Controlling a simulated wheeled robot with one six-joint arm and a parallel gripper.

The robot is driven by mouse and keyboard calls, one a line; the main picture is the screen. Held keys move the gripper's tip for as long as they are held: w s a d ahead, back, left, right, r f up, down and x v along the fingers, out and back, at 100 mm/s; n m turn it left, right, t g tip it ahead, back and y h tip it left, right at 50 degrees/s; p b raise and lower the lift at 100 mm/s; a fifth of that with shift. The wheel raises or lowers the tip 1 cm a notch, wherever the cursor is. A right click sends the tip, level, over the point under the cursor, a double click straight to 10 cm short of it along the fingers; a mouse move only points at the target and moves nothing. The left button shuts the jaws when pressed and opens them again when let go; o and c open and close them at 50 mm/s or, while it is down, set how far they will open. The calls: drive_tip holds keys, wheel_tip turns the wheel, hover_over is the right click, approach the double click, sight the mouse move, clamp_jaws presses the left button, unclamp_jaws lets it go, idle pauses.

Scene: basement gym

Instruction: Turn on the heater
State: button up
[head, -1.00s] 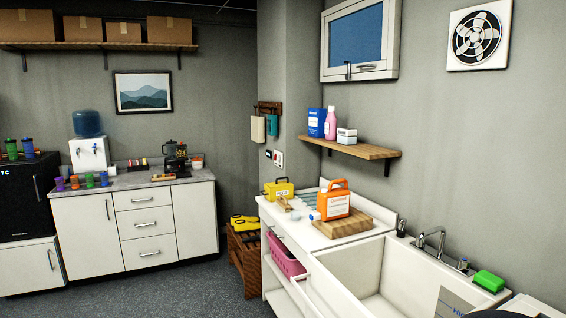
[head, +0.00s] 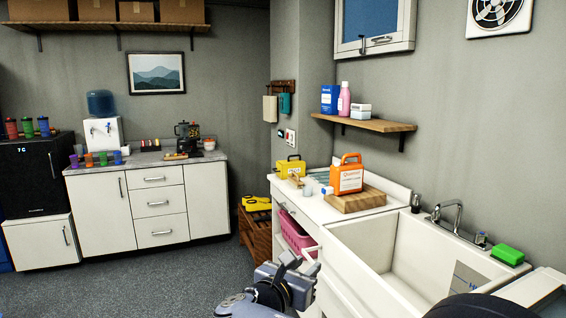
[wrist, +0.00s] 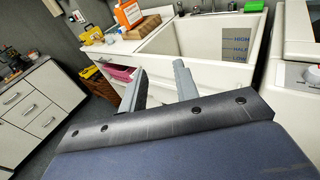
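No heater can be made out in either view. On the wall by the corner, in the head view, a white switch plate (head: 290,136) with a reddish spot sits beside a small plate with a dark face (head: 280,133). They are too small to read. My gripper (head: 300,263) is at the bottom centre of the head view, in front of the counter and well short of the plates. In the wrist view my gripper (wrist: 160,82) has its two fingers apart with nothing between them.
A white counter with a sink (head: 385,250) runs along the right, holding an orange jug (head: 346,178), a yellow box (head: 290,168) and a wooden board (head: 356,199). A wooden crate (head: 254,232) stands beyond it. The carpet (head: 170,280) at left is clear.

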drive_tip(key=shift+r+h, duration=0.2)
drive_tip(key=shift+h, duration=0.1)
drive_tip(key=c, duration=0.6)
drive_tip(key=shift+a, duration=0.2)
clamp_jaws()
drive_tip(key=shift+a, duration=0.25)
drive_tip(key=shift+a, duration=0.1)
